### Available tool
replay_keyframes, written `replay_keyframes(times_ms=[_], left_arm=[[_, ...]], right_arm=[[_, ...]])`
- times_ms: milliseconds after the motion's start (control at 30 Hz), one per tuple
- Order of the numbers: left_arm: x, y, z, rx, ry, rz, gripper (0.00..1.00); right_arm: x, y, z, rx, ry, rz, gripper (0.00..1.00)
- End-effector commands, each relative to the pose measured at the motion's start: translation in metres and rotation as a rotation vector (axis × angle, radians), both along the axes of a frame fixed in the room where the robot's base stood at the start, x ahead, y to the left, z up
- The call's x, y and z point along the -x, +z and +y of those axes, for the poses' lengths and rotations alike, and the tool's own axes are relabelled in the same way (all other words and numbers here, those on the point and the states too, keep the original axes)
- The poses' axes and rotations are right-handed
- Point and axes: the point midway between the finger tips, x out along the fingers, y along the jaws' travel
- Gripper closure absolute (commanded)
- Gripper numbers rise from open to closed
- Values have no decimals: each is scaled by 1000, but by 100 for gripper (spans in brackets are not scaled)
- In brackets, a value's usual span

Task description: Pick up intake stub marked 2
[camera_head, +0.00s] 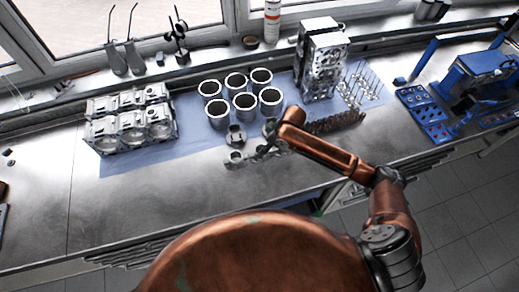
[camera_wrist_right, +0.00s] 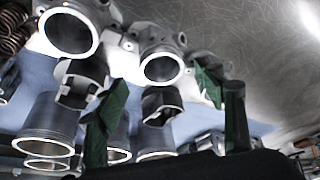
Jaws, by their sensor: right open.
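Two grey metal tubes with flanges, which look like intake stubs, show in the right wrist view: one near the middle (camera_wrist_right: 162,68) and one at upper left (camera_wrist_right: 69,33). No number is readable on either, so I cannot tell which is marked 2. In the head view a low grey part (camera_head: 235,160) at the mat's front edge looks like one of them. My right gripper (camera_wrist_right: 170,112) is open, its dark green fingers apart below and beside the middle stub. In the head view its arm (camera_head: 320,150) partly hides the parts and the fingers. My left gripper is out of view.
Two pistons (camera_wrist_right: 80,85) (camera_wrist_right: 161,104) stand close beyond the stubs. Several cylinder liners (camera_head: 245,104) stand behind them on the blue mat (camera_head: 190,140). The bench front left (camera_head: 120,210) is clear.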

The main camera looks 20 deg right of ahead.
Motion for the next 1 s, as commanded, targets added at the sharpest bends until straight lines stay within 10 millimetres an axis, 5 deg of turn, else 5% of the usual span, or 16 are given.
replay_keyframes(times_ms=[333, 700, 1000], left_arm=[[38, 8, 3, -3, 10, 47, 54], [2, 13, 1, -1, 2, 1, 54], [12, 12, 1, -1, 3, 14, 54]], right_arm=[[-9, -38, 8, -1, -13, 4, 37], [-17, -63, 16, 1, -8, 0, 37], [-16, -63, 17, 1, -7, 0, 51]])
